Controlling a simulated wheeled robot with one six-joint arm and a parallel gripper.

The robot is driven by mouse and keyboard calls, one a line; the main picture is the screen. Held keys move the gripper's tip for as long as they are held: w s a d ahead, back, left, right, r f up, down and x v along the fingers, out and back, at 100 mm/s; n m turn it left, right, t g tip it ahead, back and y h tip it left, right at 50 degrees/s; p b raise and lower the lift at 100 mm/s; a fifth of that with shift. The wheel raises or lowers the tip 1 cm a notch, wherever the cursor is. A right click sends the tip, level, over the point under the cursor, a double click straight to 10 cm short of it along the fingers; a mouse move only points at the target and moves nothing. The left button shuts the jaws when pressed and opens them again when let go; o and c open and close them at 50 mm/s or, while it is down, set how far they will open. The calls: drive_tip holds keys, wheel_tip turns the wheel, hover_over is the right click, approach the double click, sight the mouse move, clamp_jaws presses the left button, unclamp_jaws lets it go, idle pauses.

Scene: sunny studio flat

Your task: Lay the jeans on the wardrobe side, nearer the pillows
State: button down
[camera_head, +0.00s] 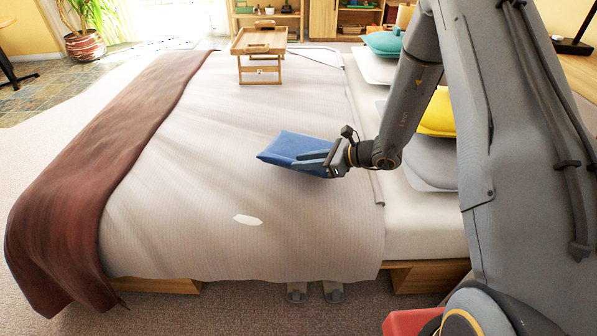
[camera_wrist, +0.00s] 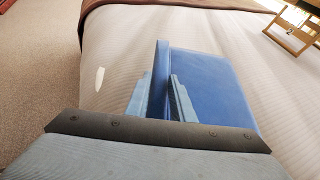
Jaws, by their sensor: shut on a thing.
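The folded blue jeans (camera_head: 293,146) are a flat bundle over the middle of the bed's pale striped cover (camera_head: 190,150). My gripper (camera_head: 322,163) is shut on the edge of the jeans nearest the pillows. In the wrist view the jeans (camera_wrist: 212,85) spread to the right of the fingers (camera_wrist: 163,90), with one edge pinched between them. I cannot tell whether the jeans touch the cover. Pillows lie along the bed's right side: yellow (camera_head: 438,113), grey (camera_head: 430,160) and teal (camera_head: 384,42), with a white one (camera_head: 373,68). My arm hides part of them.
A wooden bed tray (camera_head: 260,42) stands at the bed's far end. A brown throw (camera_head: 110,140) covers the left edge. A small white flat thing (camera_head: 248,219) lies on the near cover. Slippers (camera_head: 315,291) are on the floor by the near edge. The cover's middle is largely clear.

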sight(304, 172)
drive_tip(key=shift+f, duration=2.35)
drive_tip(key=shift+f, duration=0.15)
drive_tip(key=c, duration=1.5)
unclamp_jaws()
drive_tip(key=shift+c, duration=0.2)
